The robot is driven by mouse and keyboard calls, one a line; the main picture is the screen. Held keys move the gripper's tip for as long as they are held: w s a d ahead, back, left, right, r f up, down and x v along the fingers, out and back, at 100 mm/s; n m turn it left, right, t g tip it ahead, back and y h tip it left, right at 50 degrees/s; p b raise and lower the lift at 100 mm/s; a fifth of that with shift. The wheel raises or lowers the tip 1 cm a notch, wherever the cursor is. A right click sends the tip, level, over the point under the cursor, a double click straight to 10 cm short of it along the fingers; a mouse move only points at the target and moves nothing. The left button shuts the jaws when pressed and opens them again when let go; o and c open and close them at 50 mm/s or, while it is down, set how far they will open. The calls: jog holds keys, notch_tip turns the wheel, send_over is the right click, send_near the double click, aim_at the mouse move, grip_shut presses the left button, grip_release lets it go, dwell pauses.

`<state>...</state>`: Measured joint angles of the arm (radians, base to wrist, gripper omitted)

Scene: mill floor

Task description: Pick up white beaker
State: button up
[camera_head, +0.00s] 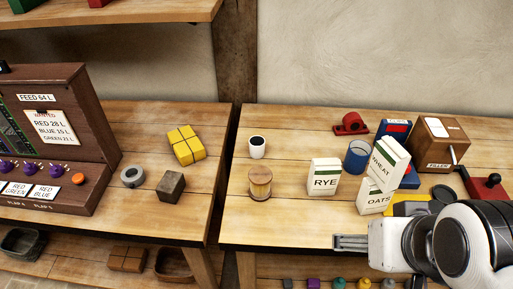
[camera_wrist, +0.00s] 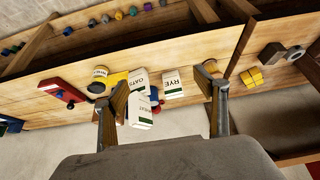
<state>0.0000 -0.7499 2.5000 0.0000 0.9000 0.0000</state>
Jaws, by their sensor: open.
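The white beaker (camera_head: 257,147) stands upright at the left back of the right-hand table, with a dark inside or contents showing at its top. It stands behind the wooden spool (camera_head: 260,183). My gripper (camera_head: 350,242) is at the table's front edge, right of and nearer than the beaker, pointing left in the head view. It is well apart from the beaker. In the wrist view my gripper (camera_wrist: 165,82) has its two fingers spread with nothing held between them. I cannot make out the beaker in the wrist view; the right finger may hide it.
The RYE box (camera_head: 324,176) stands right of the spool. A blue cup (camera_head: 357,156) and red part (camera_head: 351,124) are behind. The table around the beaker is clear. A gap separates the two tables.

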jog(key=c, duration=0.5)
jog(key=shift+w+r, duration=0.1)
jog(key=shift+w, duration=0.05)
jog(key=n+g+y, duration=0.2)
jog(key=n, duration=0.4)
send_over(257, 147)
notch_tip(257, 147, down, 16)
jog(key=shift+s+d+r, duration=0.1)
jog(key=shift+s+d, duration=0.15)
jog(key=shift+d, duration=0.2)
